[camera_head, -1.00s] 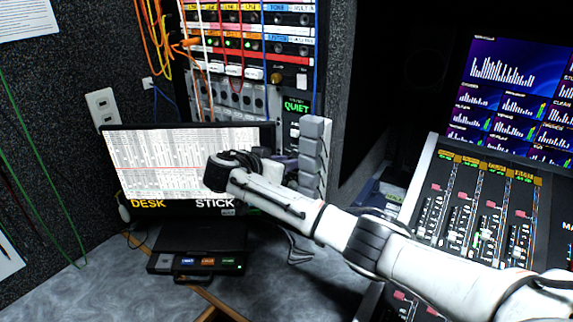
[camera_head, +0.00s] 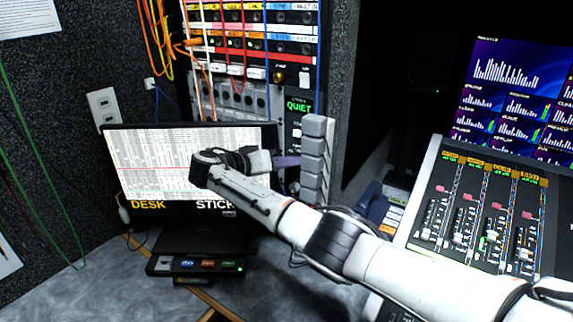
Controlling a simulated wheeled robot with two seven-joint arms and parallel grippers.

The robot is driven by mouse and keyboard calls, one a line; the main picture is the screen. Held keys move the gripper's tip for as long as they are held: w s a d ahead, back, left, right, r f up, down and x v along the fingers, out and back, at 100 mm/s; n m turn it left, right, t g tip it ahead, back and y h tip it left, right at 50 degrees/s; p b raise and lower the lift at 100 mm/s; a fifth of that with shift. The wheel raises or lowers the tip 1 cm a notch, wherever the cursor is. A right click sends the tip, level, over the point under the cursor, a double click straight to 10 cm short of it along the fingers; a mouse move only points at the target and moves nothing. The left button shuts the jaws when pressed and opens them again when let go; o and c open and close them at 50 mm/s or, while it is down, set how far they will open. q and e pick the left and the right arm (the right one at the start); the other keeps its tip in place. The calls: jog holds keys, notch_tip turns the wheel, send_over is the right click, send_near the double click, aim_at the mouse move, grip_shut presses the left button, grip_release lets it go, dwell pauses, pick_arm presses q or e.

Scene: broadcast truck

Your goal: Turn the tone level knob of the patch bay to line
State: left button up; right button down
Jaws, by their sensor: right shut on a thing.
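The patch bay (camera_head: 228,98) stands in the rack at the back, with rows of jacks, coloured label strips and plugged cables. A narrow dark panel with a green QUIET sign (camera_head: 299,105) is at its right. My right gripper (camera_head: 288,161) reaches in front of the lower part of this panel. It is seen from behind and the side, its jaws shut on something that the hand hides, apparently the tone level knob. The knob's pointer and the line mark cannot be made out. My left gripper is not in view.
A monitor (camera_head: 130,165) reading DESK and STICK stands behind my right wrist. A grey segmented column (camera_head: 314,155) rises close to the right of the gripper. A small button box (camera_head: 200,265) lies below. The mixing desk (camera_head: 470,215) fills the right side. Cables hang at left.

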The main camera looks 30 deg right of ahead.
jog(key=c, duration=1.8)
grip_release()
jog(key=shift+a, duration=0.1)
jog(key=b+v, duration=0.1)
jog(key=v, duration=0.9)
jog(key=shift+r+b, duration=0.1)
jog(key=shift+b, duration=0.2)
